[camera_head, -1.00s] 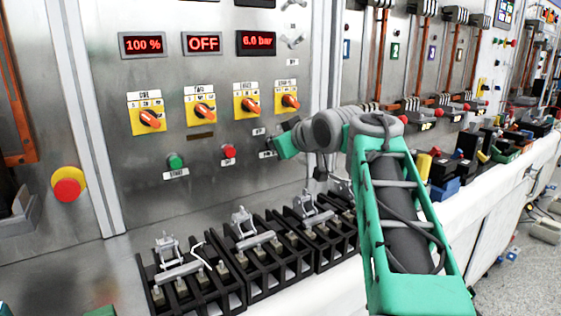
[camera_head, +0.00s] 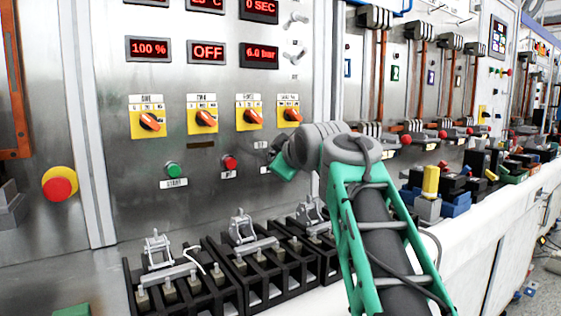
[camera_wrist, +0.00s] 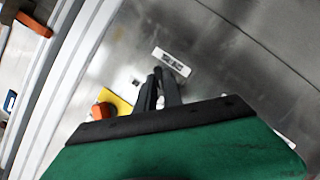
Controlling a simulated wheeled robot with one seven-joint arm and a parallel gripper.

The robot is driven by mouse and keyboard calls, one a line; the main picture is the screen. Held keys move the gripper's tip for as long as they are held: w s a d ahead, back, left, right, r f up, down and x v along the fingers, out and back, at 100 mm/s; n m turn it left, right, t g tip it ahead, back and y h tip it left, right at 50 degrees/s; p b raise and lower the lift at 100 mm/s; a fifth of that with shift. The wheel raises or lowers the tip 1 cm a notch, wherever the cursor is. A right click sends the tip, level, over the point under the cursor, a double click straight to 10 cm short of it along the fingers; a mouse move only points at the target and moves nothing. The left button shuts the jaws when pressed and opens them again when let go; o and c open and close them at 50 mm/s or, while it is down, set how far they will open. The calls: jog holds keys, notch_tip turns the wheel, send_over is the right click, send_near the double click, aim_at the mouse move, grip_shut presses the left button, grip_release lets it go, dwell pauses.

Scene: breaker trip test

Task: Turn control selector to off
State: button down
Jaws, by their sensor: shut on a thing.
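Four orange selectors on yellow plates sit in a row on the steel panel: the first (camera_head: 150,122), the second (camera_head: 206,118), the third (camera_head: 252,117) and the rightmost (camera_head: 292,115). Their lettering is too small to read surely, so I cannot tell which is the control selector. My gripper (camera_wrist: 162,82) is below the rightmost selector, against the panel by small white labels. Its dark fingers are close together, shut on a small panel part that they mostly hide. One orange selector (camera_wrist: 101,110) on yellow shows left of the fingers in the wrist view.
A green button (camera_head: 173,169) and a red button (camera_head: 229,162) are below the selectors. Red displays such as OFF (camera_head: 207,51) are above. Black switch blocks (camera_head: 185,285) stand on the bench below. A red emergency button (camera_head: 58,187) is at left.

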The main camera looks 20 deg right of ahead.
jog(key=c, duration=1.5)
grip_release()
jog(key=p+v, duration=0.1)
jog(key=v, duration=0.6)
jog(key=shift+s+r, duration=0.1)
jog(key=shift+s, duration=0.3)
